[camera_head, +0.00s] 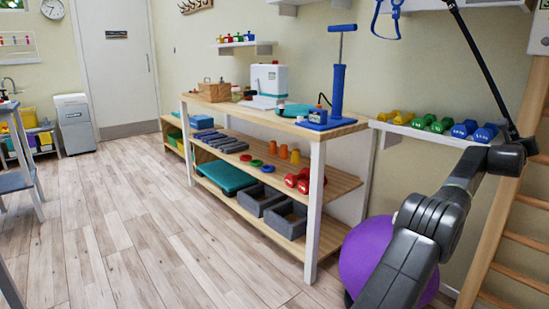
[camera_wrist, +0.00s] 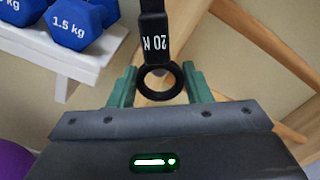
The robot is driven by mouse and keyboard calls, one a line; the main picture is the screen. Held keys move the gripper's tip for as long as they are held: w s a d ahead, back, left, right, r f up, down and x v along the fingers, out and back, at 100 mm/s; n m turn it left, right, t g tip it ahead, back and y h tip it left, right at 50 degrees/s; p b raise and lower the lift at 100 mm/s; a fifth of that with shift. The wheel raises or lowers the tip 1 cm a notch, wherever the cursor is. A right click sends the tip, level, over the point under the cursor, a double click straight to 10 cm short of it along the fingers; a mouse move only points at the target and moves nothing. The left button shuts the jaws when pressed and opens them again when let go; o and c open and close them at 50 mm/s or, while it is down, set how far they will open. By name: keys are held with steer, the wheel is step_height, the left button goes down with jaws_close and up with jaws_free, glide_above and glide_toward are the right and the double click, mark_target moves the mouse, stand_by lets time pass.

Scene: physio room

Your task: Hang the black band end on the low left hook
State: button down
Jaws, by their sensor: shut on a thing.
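The black band (camera_head: 482,68) runs taut and slanting from the top edge of the head view down to my gripper (camera_head: 532,157) at the right. In the wrist view its black end (camera_wrist: 159,84), a ring under a strap marked 20 N, sits between the green fingertips of my gripper (camera_wrist: 160,88). My gripper is shut on this ring. The low left hook cannot be made out in either view.
A white shelf (camera_head: 400,127) with coloured dumbbells (camera_head: 465,129) is close to my gripper. Wooden wall bars (camera_head: 497,235) stand at the right. A purple ball (camera_head: 366,255) lies below my arm. A blue strap (camera_head: 396,10) hangs at the top. The floor at left is open.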

steer(key=shift+p+x, duration=1.75)
steer(key=shift+p, duration=2.15)
steer(key=shift+w+d+f+p, duration=0.1)
steer(key=shift+w+d+p, duration=0.4)
steer(key=shift+p, duration=2.5)
steer(key=shift+r, duration=0.25)
steer(key=c, duration=0.7)
jaws_free()
steer(key=shift+o, duration=1)
steer(key=shift+r, duration=0.1)
steer(key=shift+a+b, duration=0.1)
steer(key=shift+b, duration=0.2)
